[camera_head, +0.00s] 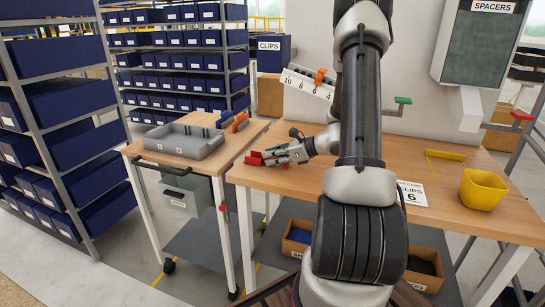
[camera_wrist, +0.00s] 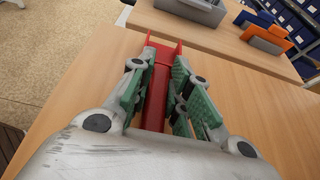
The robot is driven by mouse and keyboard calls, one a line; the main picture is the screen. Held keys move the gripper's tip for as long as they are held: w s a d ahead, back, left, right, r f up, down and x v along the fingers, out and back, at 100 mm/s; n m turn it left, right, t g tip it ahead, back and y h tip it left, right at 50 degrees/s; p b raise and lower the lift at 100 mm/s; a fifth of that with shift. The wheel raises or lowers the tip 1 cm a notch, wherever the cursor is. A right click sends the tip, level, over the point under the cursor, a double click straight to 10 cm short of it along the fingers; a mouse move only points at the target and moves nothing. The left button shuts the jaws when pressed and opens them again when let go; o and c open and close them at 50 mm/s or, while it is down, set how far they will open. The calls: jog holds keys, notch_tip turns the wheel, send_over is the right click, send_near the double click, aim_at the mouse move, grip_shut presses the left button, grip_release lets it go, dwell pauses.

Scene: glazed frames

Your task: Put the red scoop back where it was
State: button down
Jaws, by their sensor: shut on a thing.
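The red scoop (camera_head: 258,158) is in my gripper (camera_head: 272,156) at the left end of the wooden workbench (camera_head: 320,176). In the wrist view the red scoop (camera_wrist: 158,90) lies between the green-padded fingers of my gripper (camera_wrist: 162,75), its open tray end pointing away from me. The fingers are shut on its handle. The scoop is over the bench top near its left edge; I cannot tell whether it touches the wood. Part of the handle is hidden by the fingers.
A wooden cart (camera_head: 205,168) with a grey tray (camera_head: 180,145), and blue and orange items (camera_head: 240,121), stands to the left across a narrow gap. A numbered rack (camera_head: 305,83) is above the bench.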

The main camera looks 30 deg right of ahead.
jog(key=shift+f, duration=0.2)
jog(key=c, duration=1.3)
grip_release()
jog(key=shift+c, duration=0.2)
jog(key=shift+r, duration=0.1)
